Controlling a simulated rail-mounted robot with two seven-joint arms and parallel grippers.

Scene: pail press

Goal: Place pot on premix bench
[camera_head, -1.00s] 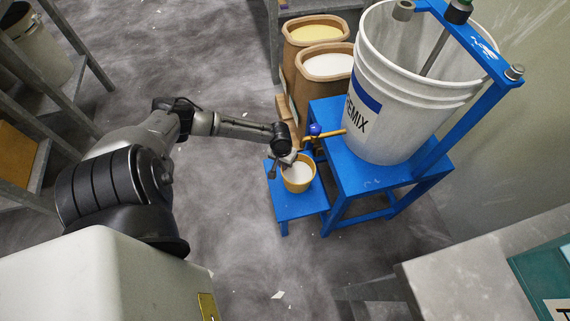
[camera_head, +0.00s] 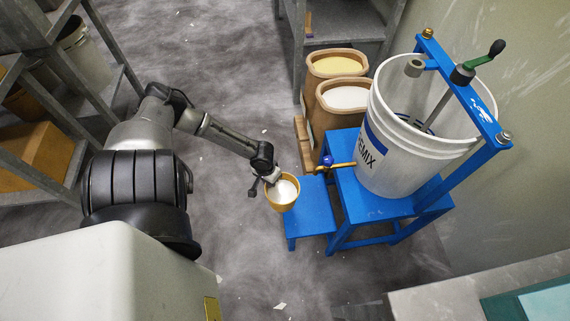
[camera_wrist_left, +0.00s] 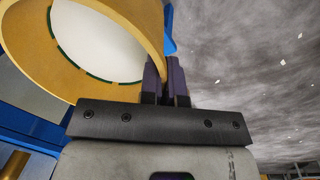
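The yellow pot (camera_head: 283,205), filled with white contents, is upright at the left edge of a low blue step (camera_head: 318,212). It appears lifted off the step, partly beyond its edge. It also fills the upper left of the left wrist view (camera_wrist_left: 35,62). My left gripper (camera_head: 271,178) is at the pot's upper left rim. In the left wrist view its purple fingers (camera_wrist_left: 165,82) are close together on the pot's wall; the exact contact is partly hidden. A white pail (camera_head: 400,150) with partly visible lettering "EMIX" stands on a taller blue stand (camera_head: 375,207). My right gripper is not in view.
Two brown bins (camera_head: 340,108) hold pale powder behind. A grey bench (camera_head: 440,304) is at bottom right, and shelves (camera_head: 35,178) at left. Floor left of the step is clear.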

